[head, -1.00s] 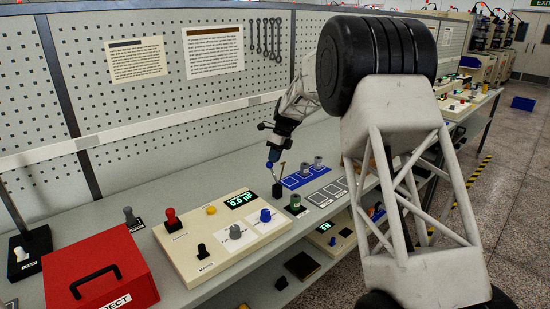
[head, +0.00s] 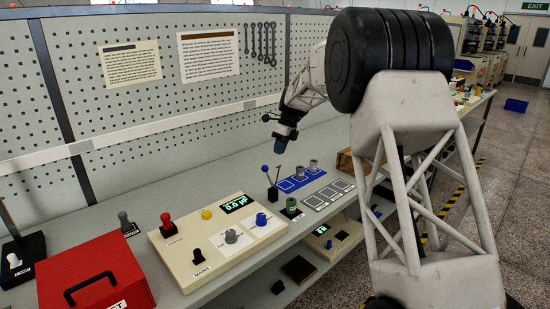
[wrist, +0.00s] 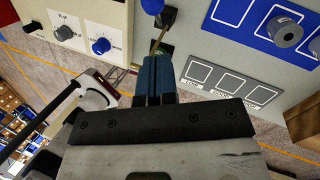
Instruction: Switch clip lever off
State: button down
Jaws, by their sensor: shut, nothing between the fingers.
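A small lever with a blue ball knob (head: 264,168) and a thin metal rod stand on a black base (head: 272,193) on the bench, right of the cream control panel. No readable label shows which lever is the clip lever. The knob also shows at the top of the wrist view (wrist: 152,6), with the rod (wrist: 158,38) below it. My gripper (head: 281,143) is above and slightly right of the knob, apart from it. Its blue fingers (wrist: 154,62) are together and hold nothing. They hide part of the green-topped terminal (head: 291,207) in the wrist view.
The cream panel (head: 213,262) carries knobs and a display reading 0.0 µF. A blue mat (head: 289,186) with metal cylinders and a grey mat (head: 318,203) lie to the right. A red box (head: 95,272) is at the left. Pegboard stands behind the bench.

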jog(key=v, duration=0.7)
jog(key=shift+w+a, duration=0.15)
jog(key=shift+w, duration=0.1)
jog(key=shift+r, duration=0.1)
jog(key=s+d+r+n+t+h, duration=0.1)
jog(key=s+d+r+n, duration=0.25)
jog(key=s, duration=0.65)
jog(key=s+d+r+n+t, duration=0.15)
jog(key=s+d+n, duration=0.3)
jog(key=s, duration=0.55)
jog(key=s+d+r+n+h, duration=0.1)
jog(key=s+d+r+n, duration=0.3)
jog(key=s, duration=0.7)
jog(key=s+d+f+n, duration=0.2)
jog(key=s+f+n, duration=0.1)
jog(key=s, duration=0.8)
jog(key=s+d+f+n+t, duration=0.1)
jog(key=s+d+f+n, duration=0.2)
jog(key=s, duration=0.8)
jog(key=s+d+f+n+t+h, duration=0.1)
jog(key=s+d+f+n, duration=0.2)
jog(key=s, duration=0.8)
notch_tip(320, 180, down, 2)
jog(key=shift+s+d+f+n, duration=0.1)
jog(key=shift+s+d+n, duration=0.2)
jog(key=shift+n, duration=0.5)
